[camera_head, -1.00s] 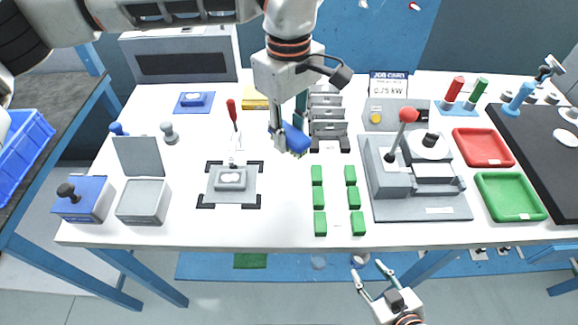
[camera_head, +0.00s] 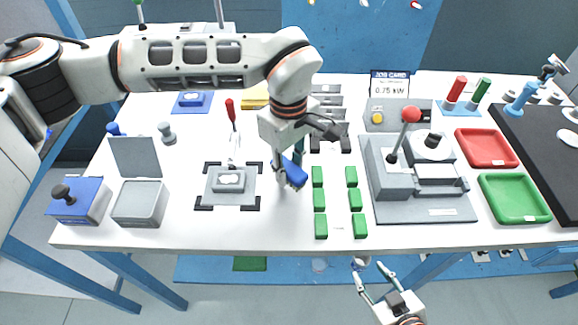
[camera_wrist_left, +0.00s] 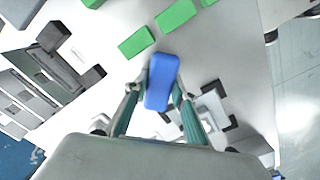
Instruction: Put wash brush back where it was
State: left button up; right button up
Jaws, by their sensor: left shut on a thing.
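My left gripper (camera_head: 287,168) is shut on a blue block-shaped thing (camera_head: 290,174), which I take to be the wash brush. It is above the middle of the white bench, between the grey fixture (camera_head: 229,181) and the green blocks (camera_head: 319,199). In the left wrist view the blue piece (camera_wrist_left: 161,82) sits between the two fingers (camera_wrist_left: 158,108). Its underside is hidden, and I cannot tell whether it touches the bench. My right gripper (camera_head: 374,281) is open and empty, below the bench's front edge.
The lever press (camera_head: 425,205) stands right of the green blocks, with red (camera_head: 486,148) and green (camera_head: 513,198) trays beyond. A red-handled tool (camera_head: 231,112) stands behind the fixture. An open grey box (camera_head: 140,202) is at left. White bench is bare around the fixture's front.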

aim_at(289, 167)
pick_arm(q)
jog(key=shift+f, duration=0.2)
jog(key=o, duration=1)
jog(key=shift+c, duration=0.2)
jog(key=shift+r, duration=0.1)
notch_tip(289, 167, up, 11)
jog(key=shift+f+p, duration=0.15)
jog(key=shift+p, duration=0.4)
jog(key=shift+r, duration=0.75)
